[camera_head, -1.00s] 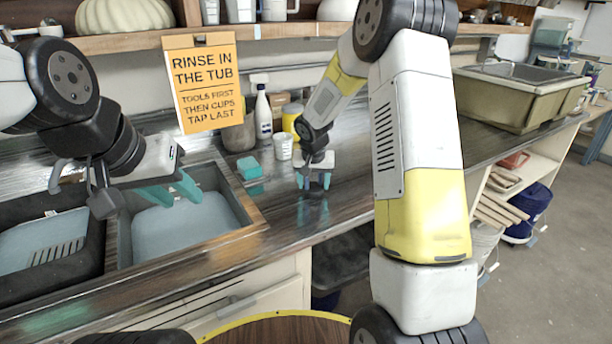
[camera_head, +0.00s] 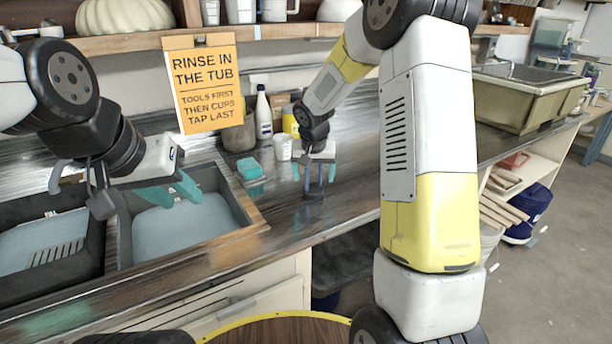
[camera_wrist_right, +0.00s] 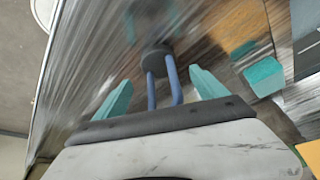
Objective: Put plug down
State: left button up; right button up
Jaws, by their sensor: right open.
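The plug is a dark round stopper (camera_head: 314,194) with an upright blue loop handle. It stands on the wet counter right of the sink. In the right wrist view its dark disc (camera_wrist_right: 156,60) and blue handle show between my fingers. My right gripper (camera_head: 314,174) is open above the plug. Its teal fingers (camera_wrist_right: 160,90) stand to either side of the handle, with gaps between. My left gripper (camera_head: 186,203) hangs over the right basin with its teal fingers apart and nothing between them.
The counter (camera_head: 275,205) is clear around the plug. The sink basin (camera_head: 240,213) holds water. A large tub (camera_head: 515,100) sits at right.

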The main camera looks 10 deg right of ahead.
jog(key=s+d+r+n, duration=0.1)
jog(key=s+d+r, duration=0.1)
jog(key=s+r, duration=1.35)
jog(key=s+a+r+n+t+y, duration=0.1)
jog(key=s+r+n+y, duration=0.1)
jog(key=s, duration=1.4)
jog(key=shift+s+t+y, duration=0.3)
jog(key=shift+y, duration=0.2)
